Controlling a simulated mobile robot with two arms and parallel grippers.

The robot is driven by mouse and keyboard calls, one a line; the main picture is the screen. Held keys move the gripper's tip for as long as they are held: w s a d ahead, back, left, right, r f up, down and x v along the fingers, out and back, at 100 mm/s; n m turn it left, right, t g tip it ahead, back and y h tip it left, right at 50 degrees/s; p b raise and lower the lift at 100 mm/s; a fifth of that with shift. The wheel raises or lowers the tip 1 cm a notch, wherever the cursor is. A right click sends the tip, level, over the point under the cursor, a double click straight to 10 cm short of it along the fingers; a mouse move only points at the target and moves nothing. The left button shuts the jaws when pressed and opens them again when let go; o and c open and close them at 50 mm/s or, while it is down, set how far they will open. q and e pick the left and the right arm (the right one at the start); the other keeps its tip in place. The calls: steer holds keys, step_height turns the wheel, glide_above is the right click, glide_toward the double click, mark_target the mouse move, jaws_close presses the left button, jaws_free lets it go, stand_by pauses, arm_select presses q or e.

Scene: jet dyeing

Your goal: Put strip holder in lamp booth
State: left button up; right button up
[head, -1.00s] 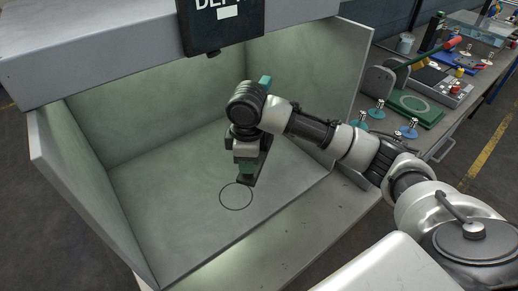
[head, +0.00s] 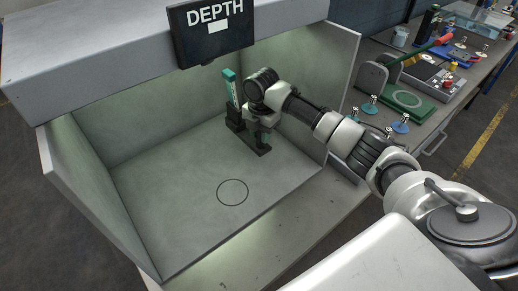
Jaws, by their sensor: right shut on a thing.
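The lamp booth (head: 130,190) is a grey open-fronted box that fills the middle of the head view. Inside it is the strip holder (head: 232,92), with a teal and dark upright and a dark base. My right gripper (head: 264,138) points down inside the booth, toward the back right, and is shut on the holder near the right end of its base. The arm and wrist hide part of the holder. I cannot tell whether its base touches the booth floor. My left gripper is not in view.
A thin black circle (head: 233,180) is marked on the booth floor, with bare floor around it. A dark "DEPTH" sign (head: 213,40) hangs at the booth's top front edge. On the right, a bench (head: 440,130) carries a green plate (head: 408,103) and several small blue-based items.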

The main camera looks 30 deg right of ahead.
mark_target(261, 150)
step_height(261, 150, down, 5)
steer(key=shift+r+p, duration=0.15)
steer(key=shift+p, duration=0.4)
step_height(261, 150, down, 2)
steer(key=shift+f+p, duration=0.2)
steer(key=shift+p, duration=0.1)
steer(key=shift+f, duration=0.55)
steer(key=o, duration=1)
steer(key=shift+f, duration=0.15)
